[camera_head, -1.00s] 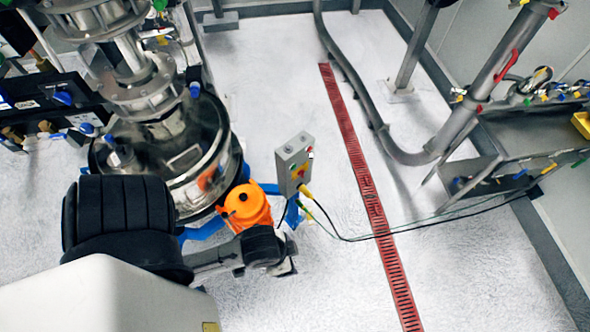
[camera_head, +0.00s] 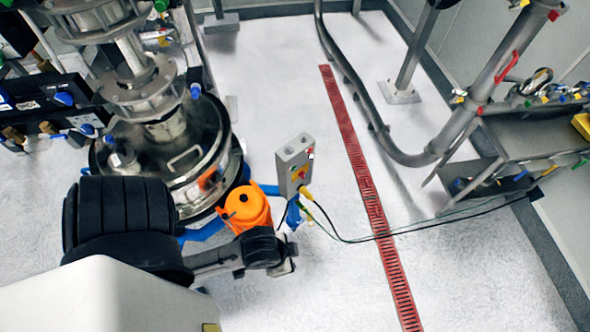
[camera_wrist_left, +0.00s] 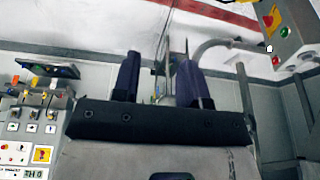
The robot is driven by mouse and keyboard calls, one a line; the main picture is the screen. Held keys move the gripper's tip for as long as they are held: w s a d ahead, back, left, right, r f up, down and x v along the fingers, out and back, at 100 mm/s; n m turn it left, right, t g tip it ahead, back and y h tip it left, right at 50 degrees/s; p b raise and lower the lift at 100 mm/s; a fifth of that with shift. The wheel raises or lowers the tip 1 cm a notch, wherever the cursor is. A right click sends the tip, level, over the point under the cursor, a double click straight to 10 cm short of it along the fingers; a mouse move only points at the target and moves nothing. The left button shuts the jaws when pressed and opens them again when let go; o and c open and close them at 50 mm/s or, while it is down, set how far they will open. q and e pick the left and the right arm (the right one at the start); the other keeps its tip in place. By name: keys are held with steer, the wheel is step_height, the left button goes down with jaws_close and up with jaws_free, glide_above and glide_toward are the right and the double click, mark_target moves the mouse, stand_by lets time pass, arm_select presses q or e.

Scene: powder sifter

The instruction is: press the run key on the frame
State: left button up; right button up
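A grey control box (camera_head: 295,165) with small coloured marks stands upright on the frame beside the sifter's steel vessel (camera_head: 175,155). My left gripper (camera_head: 285,262) is below the box in the head view, next to an orange part (camera_head: 245,208), and apart from the box. In the left wrist view, the two dark fingers of my left gripper (camera_wrist_left: 160,62) stand apart with nothing between them. I cannot read which button is the run key. My right gripper is not in view.
A red floor drain (camera_head: 365,185) runs right of the box. Thin cables (camera_head: 430,220) lead from the box to a steel bench (camera_head: 535,145). A switch panel (camera_wrist_left: 30,125) fills the left of the wrist view. The floor at lower right is clear.

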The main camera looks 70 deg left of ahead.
arm_select(q)
jaws_close()
stand_by(1.1)
